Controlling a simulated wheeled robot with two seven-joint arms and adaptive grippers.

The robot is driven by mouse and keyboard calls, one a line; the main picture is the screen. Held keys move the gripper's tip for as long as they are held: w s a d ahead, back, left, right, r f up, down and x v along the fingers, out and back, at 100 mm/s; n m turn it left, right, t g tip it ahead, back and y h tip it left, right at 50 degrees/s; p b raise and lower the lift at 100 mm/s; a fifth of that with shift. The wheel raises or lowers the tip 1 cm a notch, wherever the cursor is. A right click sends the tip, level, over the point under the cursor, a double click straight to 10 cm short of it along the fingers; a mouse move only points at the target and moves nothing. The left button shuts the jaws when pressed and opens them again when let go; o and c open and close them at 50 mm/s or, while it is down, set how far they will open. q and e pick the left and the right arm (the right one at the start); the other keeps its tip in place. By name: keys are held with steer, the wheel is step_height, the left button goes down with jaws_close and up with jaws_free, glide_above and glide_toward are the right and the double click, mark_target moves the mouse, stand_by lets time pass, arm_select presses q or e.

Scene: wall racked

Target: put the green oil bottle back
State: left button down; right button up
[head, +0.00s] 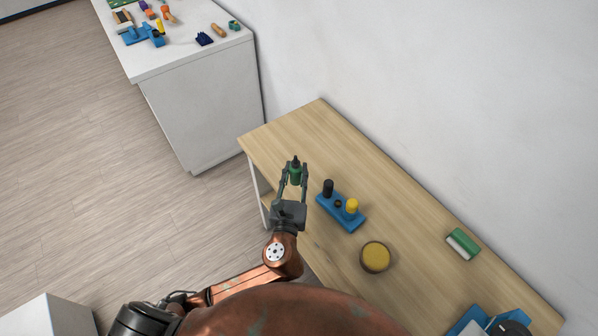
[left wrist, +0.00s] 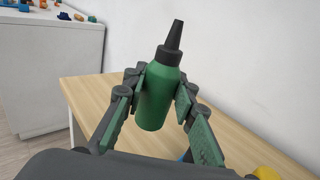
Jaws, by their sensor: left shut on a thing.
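The green oil bottle (head: 295,174) has a black pointed nozzle and is between the fingers of my left gripper (head: 291,176). In the left wrist view the bottle (left wrist: 158,95) is slightly tilted in the picture, with my left gripper (left wrist: 155,100) shut on its body. The bottle is over the left end of the wooden table; I cannot tell whether its base touches the top. A blue rack (head: 341,213) stands to its right, holding a black bottle (head: 328,188) and a yellow-topped one (head: 351,205), with a dark round spot between them. My right gripper is not in view.
On the wooden table (head: 310,125) are a round yellow-topped tin (head: 375,257), a green and white block (head: 463,243) and a blue and black object (head: 490,323). A white cabinet (head: 205,105) at the upper left bears several small items. The wall runs along the table's back.

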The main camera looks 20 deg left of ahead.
arm_select(q)
steer(key=shift+w+d+b, duration=0.45)
steer(key=shift+w+d, duration=0.45)
steer(key=shift+w, duration=0.05)
steer(key=shift+w+f, duration=0.1)
steer(key=w+a+f+b, duration=0.1)
steer(key=w+f, duration=0.2)
steer(key=w, duration=0.1)
steer(key=w+a+f+b, duration=0.2)
steer(key=w+f, duration=0.1)
steer(key=w, duration=0.1)
steer(key=w+a+f+b, duration=0.1)
steer(key=w+a+f, duration=0.1)
steer(key=w+f, duration=0.1)
steer(key=shift+w+b, duration=0.4)
steer(key=shift+w, duration=0.15)
steer(key=shift+w+a+f, duration=0.1)
steer(key=shift+w+f, duration=0.2)
steer(key=shift+f, duration=0.2)
steer(key=shift+f+b, duration=0.35)
steer(key=shift+f, duration=0.95)
